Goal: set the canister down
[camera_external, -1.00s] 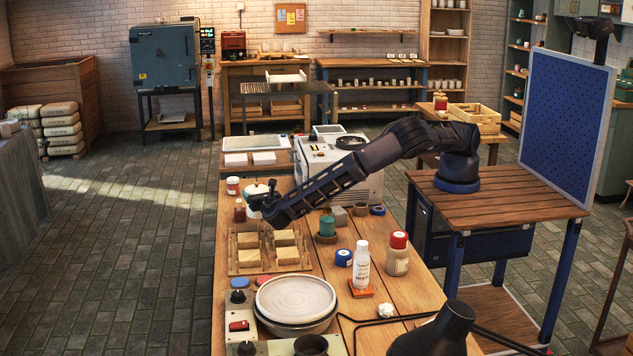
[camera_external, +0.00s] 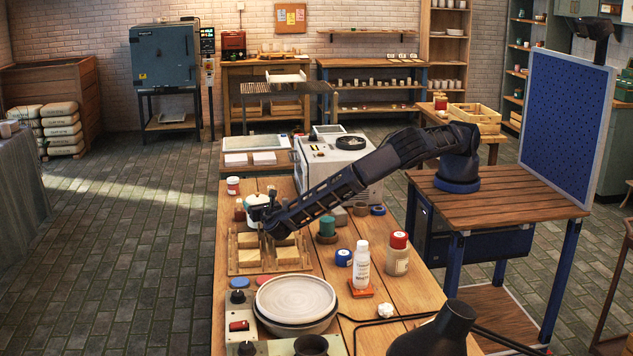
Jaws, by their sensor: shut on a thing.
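My gripper (camera_external: 264,212) is small in the view, at the end of the dark arm reaching left over the workbench. It is shut on a pale canister (camera_external: 257,200), partly hidden by the fingers and wrist. The gripper is at the back edge of the wooden rack with the pale blocks. Whether the canister touches the bench or hangs just above it, I cannot tell.
A wooden rack (camera_external: 231,268) with several pale blocks lies in front of the gripper. A red-brown jar (camera_external: 240,211) stands just left, and a red-labelled jar (camera_external: 233,185) behind it.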

